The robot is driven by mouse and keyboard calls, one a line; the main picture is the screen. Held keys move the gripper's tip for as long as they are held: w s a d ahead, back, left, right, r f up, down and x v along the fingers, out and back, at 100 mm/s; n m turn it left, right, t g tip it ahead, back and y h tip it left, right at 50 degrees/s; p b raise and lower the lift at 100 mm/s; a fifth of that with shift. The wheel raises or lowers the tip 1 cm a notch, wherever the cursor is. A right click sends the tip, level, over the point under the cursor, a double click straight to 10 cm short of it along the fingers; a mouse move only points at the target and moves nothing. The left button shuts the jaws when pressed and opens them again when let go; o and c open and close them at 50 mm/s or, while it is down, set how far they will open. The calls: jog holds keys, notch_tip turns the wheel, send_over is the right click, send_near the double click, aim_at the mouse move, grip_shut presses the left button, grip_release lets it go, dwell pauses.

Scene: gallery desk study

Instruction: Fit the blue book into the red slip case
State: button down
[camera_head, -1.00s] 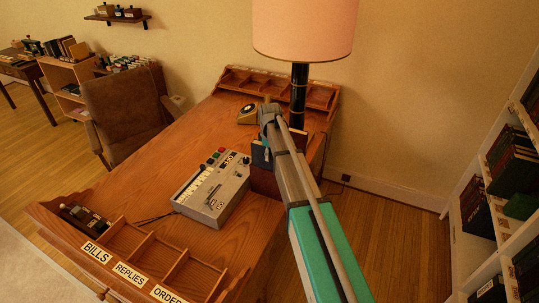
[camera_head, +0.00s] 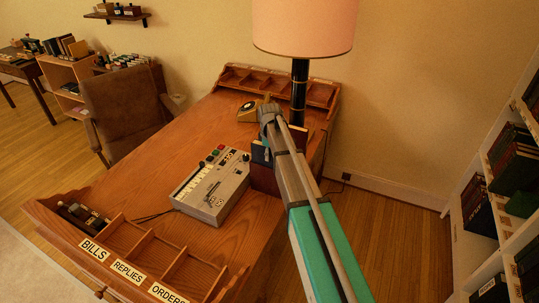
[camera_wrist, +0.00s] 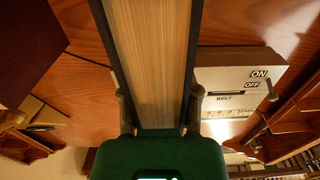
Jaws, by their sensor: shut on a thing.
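The blue book shows in the wrist view as a dark cover edge (camera_wrist: 190,50) beside a thick block of cream pages. My gripper (camera_wrist: 160,95) is shut on it, one finger on each side. In the head view a small part of the blue book (camera_head: 258,153) shows beside my arm, above the desk. The dark red slip case (camera_head: 264,179) stands on the desk just below it, partly hidden by my arm. A dark maroon block at the upper left of the wrist view seems to be the slip case (camera_wrist: 28,45), apart from the book. The slip case's opening is not clear.
A grey control box (camera_head: 212,188) stands close left of the slip case. A labelled tray (camera_head: 130,272) lines the front edge. The desk's left middle (camera_head: 140,170) is clear.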

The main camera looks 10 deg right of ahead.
jog(key=shift+f+b, duration=1.7)
jog(key=shift+f, duration=0.05)
jog(key=shift+c, duration=1.3)
grip_release()
jog(key=shift+r, duration=0.1)
jog(key=shift+r, duration=0.2)
notch_tip(320, 180, up, 13)
jog(key=p, duration=1.3)
jog(key=s+f+m+b, duration=0.2)
jog(key=s+m, duration=0.3)
jog(key=s, duration=0.9)
jog(key=s+f+m+b, duration=0.3)
jog(key=s+m, duration=0.2)
jog(key=s, duration=1)
jog(key=shift+f+m, duration=0.2)
jog(key=shift+m, duration=0.2)
